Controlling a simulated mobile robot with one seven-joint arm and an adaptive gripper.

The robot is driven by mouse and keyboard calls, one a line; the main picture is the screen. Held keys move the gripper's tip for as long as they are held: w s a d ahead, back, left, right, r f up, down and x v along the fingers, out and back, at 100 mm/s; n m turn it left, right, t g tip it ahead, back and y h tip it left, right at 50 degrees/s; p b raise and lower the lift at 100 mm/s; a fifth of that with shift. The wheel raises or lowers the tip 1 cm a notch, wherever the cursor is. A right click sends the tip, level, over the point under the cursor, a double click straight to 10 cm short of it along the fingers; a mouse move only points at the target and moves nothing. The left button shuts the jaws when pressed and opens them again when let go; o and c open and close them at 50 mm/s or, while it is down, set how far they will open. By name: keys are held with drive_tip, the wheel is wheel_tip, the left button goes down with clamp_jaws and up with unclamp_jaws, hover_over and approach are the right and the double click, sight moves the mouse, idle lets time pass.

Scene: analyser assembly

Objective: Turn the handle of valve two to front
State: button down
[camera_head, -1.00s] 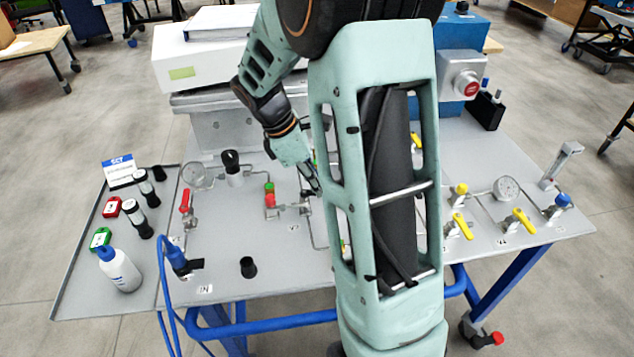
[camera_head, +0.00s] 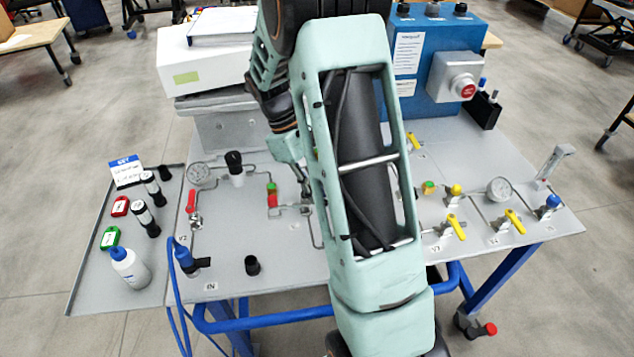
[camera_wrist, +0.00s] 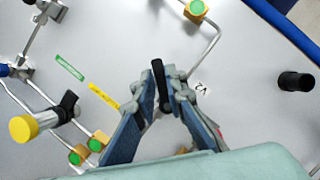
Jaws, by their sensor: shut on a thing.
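In the wrist view my gripper (camera_wrist: 165,92) is shut on a narrow black handle (camera_wrist: 158,72), which stands up between the two fingertips. The valve body under it is mostly hidden by the fingers. A small white label (camera_wrist: 199,88) lies just right of the fingertips, too small to read surely. In the head view my gripper (camera_head: 303,178) is low over the middle of the grey panel (camera_head: 300,262), partly behind my arm. The held handle cannot be made out there.
Yellow-handled valves (camera_head: 455,226) stand right. A black cylinder (camera_head: 252,265) is near the front edge. Thin pipes and green-capped fittings (camera_wrist: 196,8) surround the gripper. A bottle (camera_head: 130,268) stands on the left tray.

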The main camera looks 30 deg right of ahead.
drive_tip(key=m, duration=0.2)
drive_tip(key=m+y+p, duration=0.1)
drive_tip(key=a+m+y+p, duration=0.1)
drive_tip(key=m, duration=0.1)
drive_tip(key=shift+s+a+r+m+g, duration=0.1)
drive_tip(key=shift+s+m+g, duration=0.2)
drive_tip(key=shift+g, duration=0.1)
drive_tip(key=shift+w+a+m+y+p, duration=0.1)
drive_tip(key=shift+a+m+y+p, duration=0.25)
drive_tip(key=shift+m, duration=0.75)
drive_tip(key=shift+a+m+y+p, duration=0.1)
drive_tip(key=shift+a+m+y, duration=0.15)
drive_tip(key=shift+m+y, duration=0.6)
drive_tip(key=shift+m+h, duration=0.3)
drive_tip(key=shift+m, duration=0.15)
drive_tip(key=c, duration=2)
unclamp_jaws()
drive_tip(key=shift+o, duration=0.2)
drive_tip(key=v, duration=1.2)
